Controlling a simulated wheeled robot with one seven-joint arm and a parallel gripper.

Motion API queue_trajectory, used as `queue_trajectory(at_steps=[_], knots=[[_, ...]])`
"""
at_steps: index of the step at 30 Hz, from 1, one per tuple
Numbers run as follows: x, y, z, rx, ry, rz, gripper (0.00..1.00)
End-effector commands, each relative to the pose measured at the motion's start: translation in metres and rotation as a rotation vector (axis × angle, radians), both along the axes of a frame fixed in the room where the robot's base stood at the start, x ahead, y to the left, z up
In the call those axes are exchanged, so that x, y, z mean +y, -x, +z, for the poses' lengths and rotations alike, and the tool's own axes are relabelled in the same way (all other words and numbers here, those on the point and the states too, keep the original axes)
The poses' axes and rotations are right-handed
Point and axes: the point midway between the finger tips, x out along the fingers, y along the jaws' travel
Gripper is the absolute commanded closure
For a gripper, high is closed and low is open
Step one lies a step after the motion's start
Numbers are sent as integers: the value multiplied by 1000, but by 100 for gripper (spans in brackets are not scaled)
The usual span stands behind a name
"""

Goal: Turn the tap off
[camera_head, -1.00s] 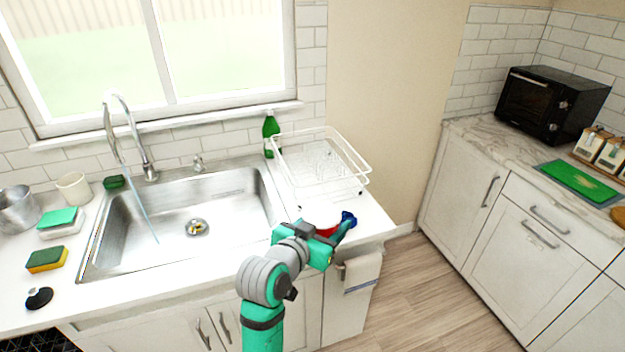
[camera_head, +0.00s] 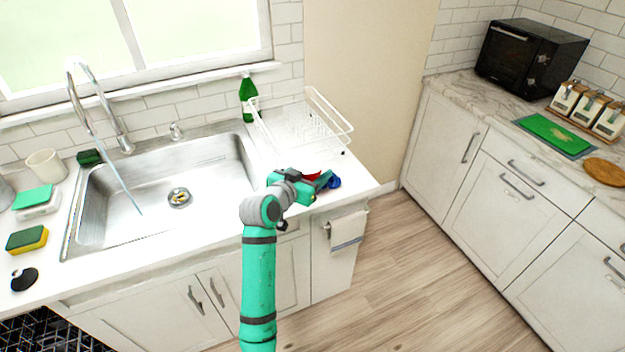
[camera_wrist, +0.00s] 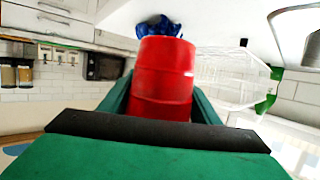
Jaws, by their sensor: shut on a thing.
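The tap (camera_head: 121,140) stands behind the sink (camera_head: 165,235), with a tall curved spout. A thin pale blue stream of water (camera_head: 122,185) runs from the spout down into the basin. A small knob (camera_head: 176,131) sits right of the tap's base. My gripper (camera_head: 318,183) is right of the sink, over the counter, well away from the tap. In the wrist view, it is shut on a red cylindrical thing (camera_wrist: 163,75) that fills the space between the fingers. A dark blue crumpled thing (camera_wrist: 158,27) shows beyond the red one; I cannot tell whether they are joined.
A white wire dish rack (camera_head: 300,125) stands behind my gripper, with a green bottle (camera_head: 247,98) beside it. Sponges (camera_head: 27,240), a white cup (camera_head: 45,165) and a black stopper (camera_head: 24,279) lie left of the sink. A towel (camera_head: 347,230) hangs at the cabinet end.

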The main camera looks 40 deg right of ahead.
Motion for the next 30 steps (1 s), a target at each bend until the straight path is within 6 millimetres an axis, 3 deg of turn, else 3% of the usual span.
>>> queue_trajectory(at_steps=[8, 15, 27, 28, 30], knots=[[-7, -9, -13, 0, -1, 0, 64], [-6, -9, -42, 2, 0, 1, 64], [-6, -9, -46, 0, 0, 0, 64], [-6, -9, -46, 0, 0, 0, 41], [-6, -9, -46, 0, 0, 0, 24]])
